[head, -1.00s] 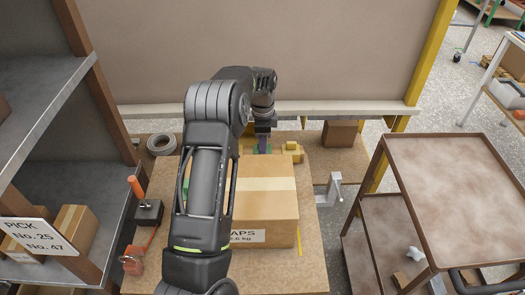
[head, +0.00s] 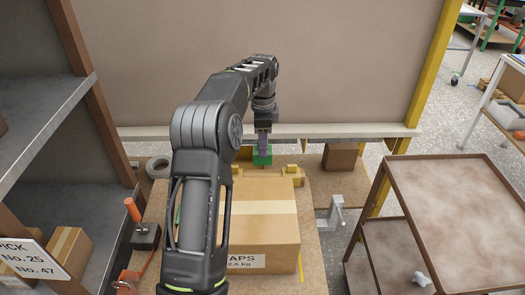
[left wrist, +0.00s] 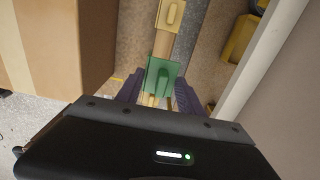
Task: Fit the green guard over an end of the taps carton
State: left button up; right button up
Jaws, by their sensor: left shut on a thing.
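The taps carton (head: 262,210) is a brown box with a pale tape strip and a TAPS label, lying on the bench. The green guard (head: 262,155) is a small green piece above the bench, behind the carton's far side. My left gripper (head: 263,146) is shut on the guard, pointing down. The left wrist view shows the guard (left wrist: 160,76) between the purple fingers, with the carton (left wrist: 65,45) to the left, apart from it. My left arm hides the carton's left part. My right gripper is not in view.
Yellow blocks (head: 285,174) stand behind the carton. A small box (head: 340,157) and a metal clamp (head: 337,212) are to the right. A tape roll (head: 158,167) and an orange-handled tool (head: 135,215) are left. A tall panel (head: 270,60) closes the back; a brown cart (head: 450,210) stands right.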

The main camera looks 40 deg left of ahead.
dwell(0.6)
pick_arm(q)
notch_tip(320, 180, up, 7)
jog(key=p, duration=0.6)
jog(key=shift+p, duration=0.3)
dwell(0.3)
jog(key=shift+w+d+f, duration=0.1)
jog(key=shift+d, duration=0.2)
jog(key=s+d+f+n+b, duration=0.1)
jog(key=d+f+n, duration=0.1)
jog(key=d, duration=0.7)
jog(key=s+d+f+n+b, duration=0.1)
jog(key=d+f+n+b, duration=0.1)
jog(key=d, duration=0.6)
jog(key=s+d+f+n+b, duration=0.1)
jog(key=d+f+n, duration=0.2)
jog(key=d+n, duration=0.3)
jog(key=d, duration=0.3)
jog(key=shift+s+d+f, duration=0.15)
jog(key=shift+d+f, duration=0.1)
jog(key=shift+d, duration=0.05)
